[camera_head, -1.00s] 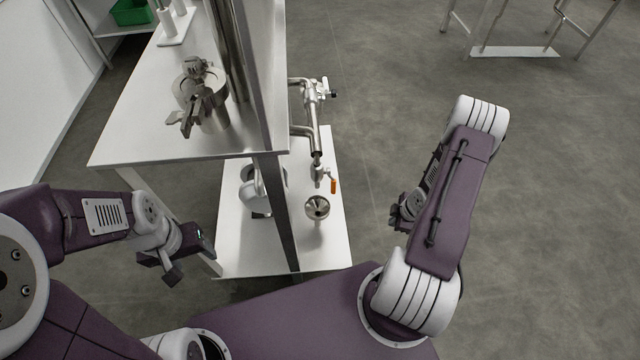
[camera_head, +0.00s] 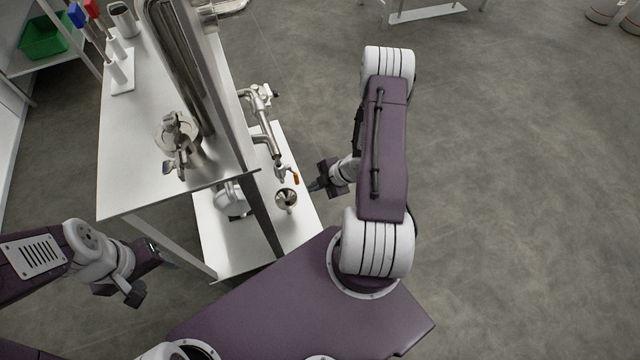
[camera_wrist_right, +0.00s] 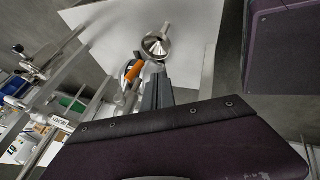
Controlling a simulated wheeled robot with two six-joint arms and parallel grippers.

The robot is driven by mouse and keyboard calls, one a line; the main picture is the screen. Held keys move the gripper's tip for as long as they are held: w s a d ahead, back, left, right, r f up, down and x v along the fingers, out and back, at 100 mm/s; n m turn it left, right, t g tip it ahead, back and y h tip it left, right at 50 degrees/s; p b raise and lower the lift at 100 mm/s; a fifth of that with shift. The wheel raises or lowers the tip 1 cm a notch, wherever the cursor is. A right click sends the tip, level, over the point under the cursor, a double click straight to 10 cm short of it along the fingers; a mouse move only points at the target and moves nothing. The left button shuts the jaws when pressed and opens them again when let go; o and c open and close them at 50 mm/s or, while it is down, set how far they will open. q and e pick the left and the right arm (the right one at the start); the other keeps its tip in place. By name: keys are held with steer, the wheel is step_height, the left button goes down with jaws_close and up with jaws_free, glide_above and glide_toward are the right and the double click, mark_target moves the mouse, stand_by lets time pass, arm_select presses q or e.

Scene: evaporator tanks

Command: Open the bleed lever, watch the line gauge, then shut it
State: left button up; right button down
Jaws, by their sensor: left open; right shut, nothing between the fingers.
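The bleed lever, with an orange handle (camera_head: 295,178), sits at the lower end of a steel pipe, just above a steel funnel (camera_head: 286,198). The orange handle (camera_wrist_right: 134,71) also shows in the right wrist view, beside the funnel (camera_wrist_right: 156,45). My right gripper (camera_head: 314,186) is shut and empty, a little right of the handle and apart from it in the head view. Its dark fingers (camera_wrist_right: 158,92) point toward the lever and funnel. I cannot make out the line gauge.
The steel bench (camera_head: 125,185) carries a clamped vessel (camera_head: 178,135) and tall pipes. A lower white shelf (camera_head: 225,262) lies beneath, with a bench leg (camera_head: 262,222) left of the funnel. A green bin (camera_head: 42,38) is far left. Floor on the right is open.

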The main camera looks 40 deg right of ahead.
mark_target(298, 182)
arm_select(q)
steer(key=shift+f+b, duration=0.5)
steer(key=shift+f, duration=0.35)
arm_select(e)
steer(key=w+a+f, duration=0.1)
steer(key=w+f, duration=0.2)
steer(key=w, duration=0.2)
steer(key=shift+w+f, duration=0.2)
steer(key=shift+w, duration=0.25)
steer(key=shift+w+f, duration=0.2)
steer(key=shift+w, duration=0.1)
steer(key=shift+w+f, duration=0.1)
arm_select(q)
steer(key=shift+w+r, duration=0.1)
steer(key=shift+w, duration=0.2)
steer(key=shift+s, duration=0.1)
